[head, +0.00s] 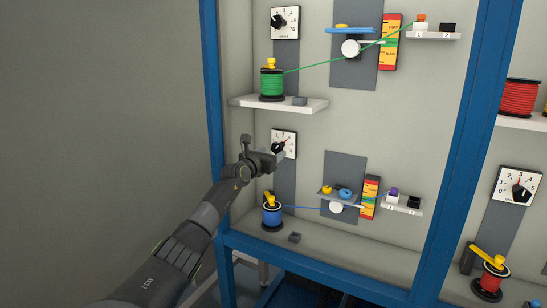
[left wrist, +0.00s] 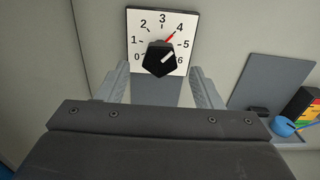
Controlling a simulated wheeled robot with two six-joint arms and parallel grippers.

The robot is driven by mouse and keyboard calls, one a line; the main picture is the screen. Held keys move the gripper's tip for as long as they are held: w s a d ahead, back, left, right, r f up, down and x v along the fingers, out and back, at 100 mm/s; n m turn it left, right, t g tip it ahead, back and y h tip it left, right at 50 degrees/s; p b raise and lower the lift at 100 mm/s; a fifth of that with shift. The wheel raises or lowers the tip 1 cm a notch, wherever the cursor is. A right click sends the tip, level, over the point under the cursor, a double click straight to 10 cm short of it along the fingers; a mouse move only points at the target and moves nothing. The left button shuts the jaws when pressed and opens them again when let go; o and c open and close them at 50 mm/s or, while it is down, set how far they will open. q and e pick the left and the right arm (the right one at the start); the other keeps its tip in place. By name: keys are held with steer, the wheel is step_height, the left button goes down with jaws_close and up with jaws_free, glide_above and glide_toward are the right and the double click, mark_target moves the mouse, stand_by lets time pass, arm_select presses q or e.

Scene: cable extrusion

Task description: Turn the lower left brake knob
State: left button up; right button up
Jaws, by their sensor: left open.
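The lower left brake knob (left wrist: 158,62) is a black knob on a white dial plate numbered 0 to 6. Its white pointer line aims to the upper right, roughly toward 5, and a red mark on the dial sits near 4. In the head view the dial plate (head: 290,138) is partly covered by my left gripper (head: 277,157). My left gripper is open and faces the dial. In the left wrist view its fingers (left wrist: 162,72) show left and right of the knob, with nothing held. Whether they touch the knob cannot be told. My right gripper is not in view.
A blue spool (head: 272,214) with a yellow handle stands below the dial. A white shelf (head: 275,103) with a green spool (head: 271,83) juts out above. Grey panels with pulleys lie to the right.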

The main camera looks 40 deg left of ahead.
arm_select(q)
steer(key=shift+w+a+b, duration=0.1)
steer(key=shift+w+b, duration=0.6)
steer(key=shift+w, duration=0.4)
steer(key=c, duration=0.9)
steer(key=shift+c, duration=0.2)
steer(key=m+b, duration=0.2)
steer(key=m, duration=0.3)
steer(key=shift+a+f+b, duration=0.1)
steer(key=shift+a+b, duration=0.05)
steer(key=shift+b, duration=0.2)
steer(key=shift+m+b, duration=0.55)
steer(key=shift+m, duration=0.95)
